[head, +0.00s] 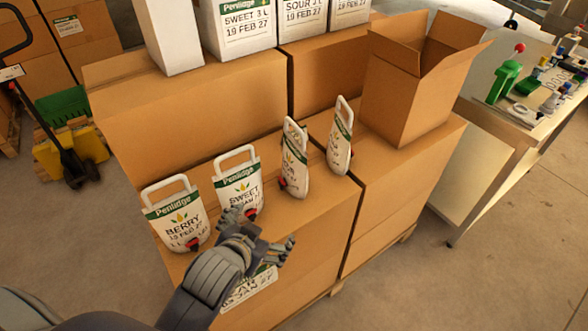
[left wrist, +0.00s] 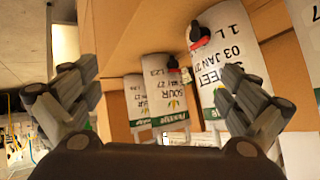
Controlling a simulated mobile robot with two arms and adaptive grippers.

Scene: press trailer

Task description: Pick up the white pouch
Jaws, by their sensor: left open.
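Several white pouches with green bands and loop handles stand upright in a row on a cardboard box. They are the BERRY pouch (head: 178,220), the SWEET pouch (head: 238,188), the SOUR pouch (head: 295,160) and a farther pouch (head: 340,140) seen from the side. My left gripper (head: 262,231) is open and empty, in front of the SWEET pouch and partly hiding its lower part. In the left wrist view, which is upside down, the SWEET pouch (left wrist: 228,62) is behind the right-hand finger and the SOUR pouch (left wrist: 163,98) shows between the fingers. My right gripper is not in view.
Taller white cartons (head: 240,28) stand on boxes behind the pouches. An open cardboard box (head: 405,100) stands to the right. A bench (head: 500,120) with a green tool is farther right. A pallet jack (head: 72,160) stands at the left.

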